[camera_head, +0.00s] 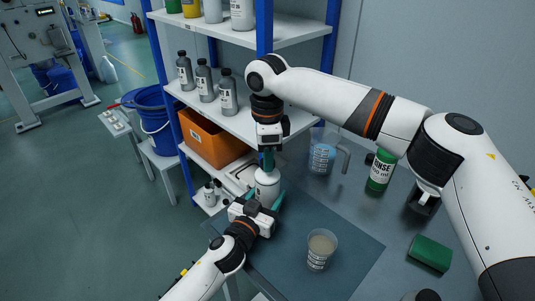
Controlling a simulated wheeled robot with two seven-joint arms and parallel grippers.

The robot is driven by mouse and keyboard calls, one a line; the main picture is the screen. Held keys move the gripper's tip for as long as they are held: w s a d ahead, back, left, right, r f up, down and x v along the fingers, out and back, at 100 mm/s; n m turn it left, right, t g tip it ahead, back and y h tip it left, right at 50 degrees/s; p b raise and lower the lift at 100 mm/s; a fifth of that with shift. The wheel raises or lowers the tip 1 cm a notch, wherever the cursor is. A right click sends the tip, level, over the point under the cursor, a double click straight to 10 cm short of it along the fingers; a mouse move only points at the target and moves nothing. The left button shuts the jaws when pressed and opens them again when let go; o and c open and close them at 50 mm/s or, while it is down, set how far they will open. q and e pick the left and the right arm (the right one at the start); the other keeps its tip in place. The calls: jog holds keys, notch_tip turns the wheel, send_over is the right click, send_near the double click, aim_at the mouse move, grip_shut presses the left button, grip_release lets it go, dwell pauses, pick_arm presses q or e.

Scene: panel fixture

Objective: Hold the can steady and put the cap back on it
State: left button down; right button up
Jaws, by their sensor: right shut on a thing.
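The white can (267,188) stands upright at the left edge of the dark mat. My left gripper (265,199) comes from below, its teal fingers on both sides of the can and close against it. They hide its lower part. My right gripper (268,163) points down from above, right over the can's top, with its teal fingers shut on the cap. The cap itself is mostly hidden by the fingers, so I cannot tell whether it touches the can.
A clear cup (319,252) stands on the mat (352,262). A jug with blue liquid (322,155), a green rinse bottle (381,170) and a green sponge (430,253) are on the bench. The shelf (230,120) with grey bottles and an orange bin (211,139) stands behind left.

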jog(key=m, duration=0.5)
jog(key=o, duration=0.9)
jog(key=shift+r, duration=2.25)
jog(key=shift+c, duration=0.2)
